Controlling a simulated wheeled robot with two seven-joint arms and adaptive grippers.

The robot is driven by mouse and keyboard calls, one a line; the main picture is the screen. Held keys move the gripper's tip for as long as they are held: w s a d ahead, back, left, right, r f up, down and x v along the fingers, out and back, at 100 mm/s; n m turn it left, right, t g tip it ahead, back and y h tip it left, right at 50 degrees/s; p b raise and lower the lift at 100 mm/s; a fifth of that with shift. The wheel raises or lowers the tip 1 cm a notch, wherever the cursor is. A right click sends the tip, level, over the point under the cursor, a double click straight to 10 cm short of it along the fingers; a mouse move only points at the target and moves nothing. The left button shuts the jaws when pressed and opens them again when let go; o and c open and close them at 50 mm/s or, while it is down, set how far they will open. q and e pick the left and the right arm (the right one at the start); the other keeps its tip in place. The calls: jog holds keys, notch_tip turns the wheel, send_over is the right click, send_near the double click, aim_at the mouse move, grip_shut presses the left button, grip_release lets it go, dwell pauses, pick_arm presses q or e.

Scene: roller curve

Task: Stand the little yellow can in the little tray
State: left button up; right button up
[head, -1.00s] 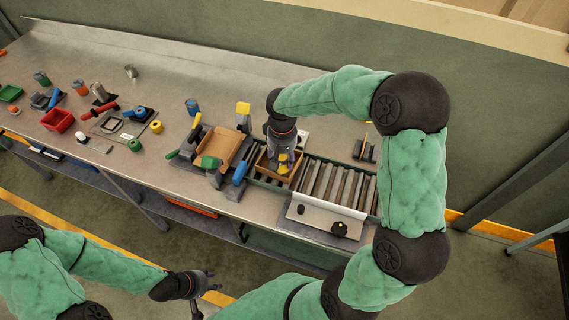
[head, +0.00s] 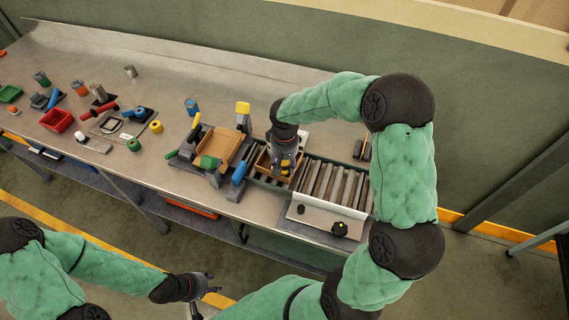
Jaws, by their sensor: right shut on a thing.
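The little tray (head: 262,166) is a small orange-brown, open-topped tray at the near end of the roller track. My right gripper (head: 284,168) points down into it from above. It is shut on a small yellow thing, apparently the little yellow can, which the fingers almost wholly hide. I cannot tell whether the can touches the tray floor. My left gripper (head: 208,284) is away from the bench, low in the picture, with its fingers apart and empty.
A larger tan tray (head: 232,146) stands left of the little tray, with a green piece and a blue handle (head: 239,172) beside it. Rollers (head: 328,184) run to the right. A panel with a black knob (head: 340,229) is in front. Several cans and tools lie further left.

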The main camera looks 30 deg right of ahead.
aim_at(284, 162)
jog(key=shift+s+a+f, duration=0.15)
jog(key=shift+s+f, duration=0.1)
jog(key=shift+f, duration=0.35)
jog(key=o, duration=1.3)
jog(key=shift+s+f, duration=0.1)
jog(key=shift+c, duration=0.2)
jog(key=shift+w+f, duration=0.15)
jog(key=shift+w, duration=0.1)
jog(key=shift+r, duration=0.2)
jog(key=shift+r, duration=0.1)
jog(key=shift+w+r, duration=0.1)
jog(key=shift+r, duration=0.35)
notch_tip(284, 162, up, 12)
jog(key=p, duration=0.2)
jog(key=shift+r, duration=0.2)
